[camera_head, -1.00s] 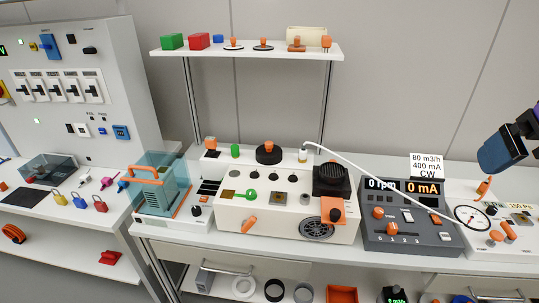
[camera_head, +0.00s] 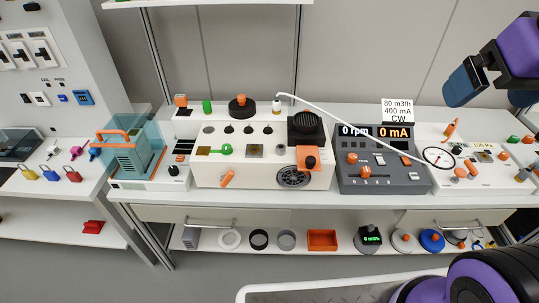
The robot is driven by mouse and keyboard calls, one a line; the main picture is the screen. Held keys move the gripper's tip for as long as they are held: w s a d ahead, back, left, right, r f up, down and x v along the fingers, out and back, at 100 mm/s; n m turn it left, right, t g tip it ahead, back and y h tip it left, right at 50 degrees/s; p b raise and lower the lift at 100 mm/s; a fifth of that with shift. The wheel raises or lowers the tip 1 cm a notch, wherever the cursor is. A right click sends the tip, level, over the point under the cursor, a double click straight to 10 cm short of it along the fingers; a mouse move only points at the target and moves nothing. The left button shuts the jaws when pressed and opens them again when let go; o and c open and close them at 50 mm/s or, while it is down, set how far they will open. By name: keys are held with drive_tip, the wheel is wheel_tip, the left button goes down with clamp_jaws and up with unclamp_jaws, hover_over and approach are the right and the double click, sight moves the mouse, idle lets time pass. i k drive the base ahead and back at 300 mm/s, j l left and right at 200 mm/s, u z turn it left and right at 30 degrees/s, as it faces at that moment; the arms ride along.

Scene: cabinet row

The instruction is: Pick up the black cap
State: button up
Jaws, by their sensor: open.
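My gripper (camera_head: 492,90) is at the upper right, open and empty, above and apart from the bench. I cannot tell for certain which thing is the black cap. A black disc with an orange knob (camera_head: 240,108) sits on top of the white machine. A black ribbed round piece on a square base (camera_head: 306,128) is at that machine's right end. A black ring (camera_head: 259,239) stands on the lower shelf between a white ring (camera_head: 230,238) and a grey ring (camera_head: 286,240). My gripper touches none of these.
A white hose (camera_head: 350,122) arches from the white machine (camera_head: 208,172) over the grey control panel (camera_head: 385,180). A clear blue box with an orange handle (camera_head: 113,133) stands at left. An orange tray (camera_head: 322,240) shares the lower shelf.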

sight(243, 107)
drive_tip(key=i+j, duration=0.1)
drive_tip(key=j, duration=0.25)
drive_tip(key=j+u, duration=0.1)
drive_tip(key=j, duration=0.25)
drive_tip(key=i+j, duration=0.15)
drive_tip(key=j, duration=0.2)
drive_tip(key=i+j+u, duration=0.25)
drive_tip(key=i+j, duration=0.3)
drive_tip(key=i, duration=0.25)
